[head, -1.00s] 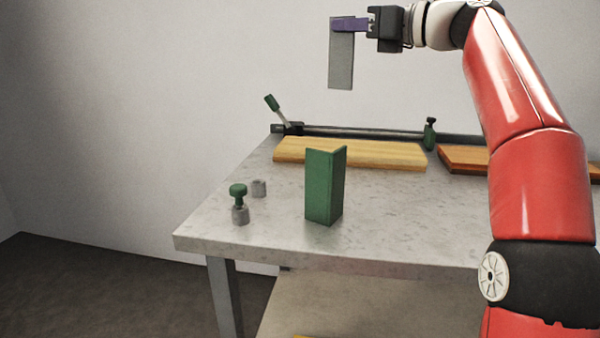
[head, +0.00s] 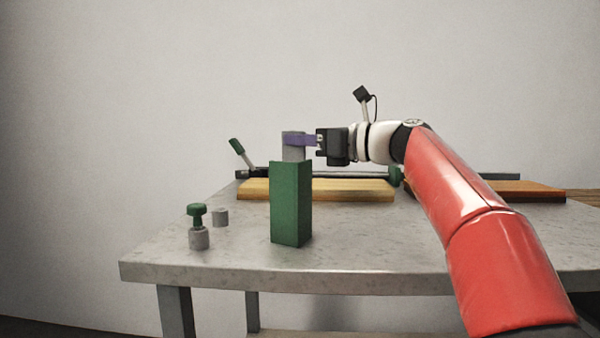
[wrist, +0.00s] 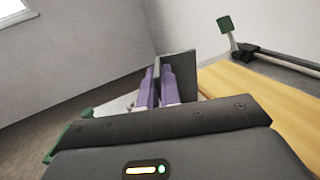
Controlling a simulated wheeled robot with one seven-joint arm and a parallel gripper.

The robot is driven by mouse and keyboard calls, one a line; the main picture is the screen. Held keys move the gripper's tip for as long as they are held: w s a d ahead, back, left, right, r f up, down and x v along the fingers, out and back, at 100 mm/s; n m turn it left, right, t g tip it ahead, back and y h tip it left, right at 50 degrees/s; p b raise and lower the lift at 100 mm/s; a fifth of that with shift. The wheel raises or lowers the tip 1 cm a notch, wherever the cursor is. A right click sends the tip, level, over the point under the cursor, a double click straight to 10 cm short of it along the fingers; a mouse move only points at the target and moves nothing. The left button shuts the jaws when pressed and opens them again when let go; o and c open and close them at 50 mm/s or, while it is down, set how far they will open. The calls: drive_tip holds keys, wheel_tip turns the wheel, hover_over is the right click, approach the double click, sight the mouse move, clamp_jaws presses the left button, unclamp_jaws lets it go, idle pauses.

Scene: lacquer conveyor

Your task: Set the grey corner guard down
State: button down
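The grey corner guard (head: 293,151) is upright in my gripper (head: 301,140). In the head view only its upper end shows, behind the green corner guard (head: 291,204), which stands upright on the grey table. Its lower end is hidden, so I cannot tell whether it touches the table or the board. In the wrist view the purple fingers (wrist: 161,82) are closed on one plate of the grey guard (wrist: 182,62).
A pale wooden board (head: 330,192) lies behind the green guard. A green-handled clamp (head: 238,147) is at the rear left. A green-knobbed grey piece (head: 198,237) and a small grey cylinder (head: 220,217) stand at left. The table's (head: 370,262) front middle is clear.

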sight(300, 158)
drive_tip(key=shift+f+b, duration=0.75)
drive_tip(key=shift+f, duration=1.1)
drive_tip(key=shift+f, duration=0.2)
drive_tip(key=c, duration=1.6)
unclamp_jaws()
drive_tip(key=shift+r, duration=0.25)
drive_tip(key=v, duration=1.2)
drive_tip(key=shift+p, duration=0.4)
drive_tip(key=shift+s, duration=0.1)
